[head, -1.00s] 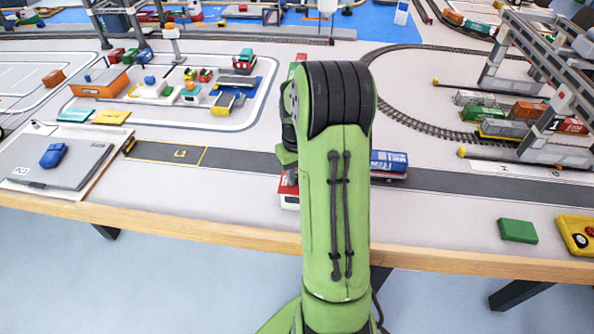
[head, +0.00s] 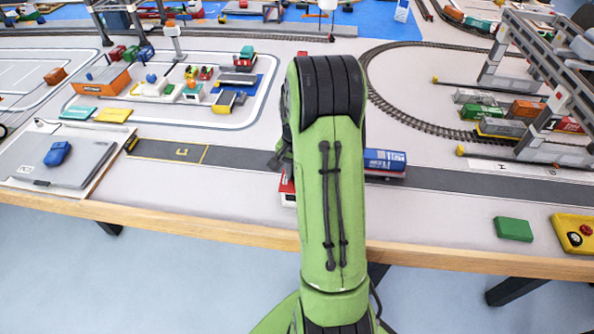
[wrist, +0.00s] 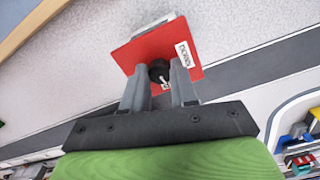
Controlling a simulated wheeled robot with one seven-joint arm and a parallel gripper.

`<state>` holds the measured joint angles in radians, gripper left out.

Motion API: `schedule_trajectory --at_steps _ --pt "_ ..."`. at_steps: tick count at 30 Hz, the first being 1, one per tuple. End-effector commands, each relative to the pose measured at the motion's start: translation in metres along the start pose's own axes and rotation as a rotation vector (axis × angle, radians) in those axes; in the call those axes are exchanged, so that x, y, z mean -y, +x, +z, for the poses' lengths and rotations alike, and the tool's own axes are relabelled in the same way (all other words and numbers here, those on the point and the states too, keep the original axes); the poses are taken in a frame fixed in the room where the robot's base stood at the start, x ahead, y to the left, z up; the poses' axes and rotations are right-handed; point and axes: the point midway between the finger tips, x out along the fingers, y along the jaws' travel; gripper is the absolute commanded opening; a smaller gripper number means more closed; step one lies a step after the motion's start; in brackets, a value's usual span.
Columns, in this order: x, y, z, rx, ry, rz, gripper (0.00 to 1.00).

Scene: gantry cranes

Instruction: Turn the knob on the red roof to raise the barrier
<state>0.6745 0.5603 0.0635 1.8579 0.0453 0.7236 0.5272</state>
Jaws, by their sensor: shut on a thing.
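The red roof (wrist: 145,52) has a white label and fills the upper middle of the wrist view. A black knob (wrist: 159,69) with a white pointer mark stands on it. My gripper (wrist: 159,84) has its two grey fingers on either side of the knob, shut on it. In the head view, a piece of the red-and-white booth (head: 288,192) shows left of my green arm, which hides the rest of it and my fingers. I cannot make out the barrier in either view.
A grey road (head: 235,160) runs across the table's front, with a blue-and-red truck (head: 386,163) on it, right of my arm. A green block (head: 513,229) and a yellow control box (head: 574,233) lie near the front right edge. A crane (head: 550,75) stands at right.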

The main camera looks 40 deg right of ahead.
Motion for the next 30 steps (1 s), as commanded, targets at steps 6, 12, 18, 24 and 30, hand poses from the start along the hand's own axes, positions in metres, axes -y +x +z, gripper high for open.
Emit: schedule_trajectory --at_steps 6,12,18,24,30 --pt "0.0002 0.0001 0.0002 0.000 0.094 0.000 0.00" --pt "0.0003 0.0003 0.0002 0.001 0.136 0.000 0.00" --pt "0.0002 0.0004 0.0002 0.001 0.146 0.000 0.00" --pt "0.0002 0.0004 0.0002 0.001 0.146 0.000 0.00" --pt "0.0001 0.0004 0.0002 0.001 0.145 0.000 0.49"
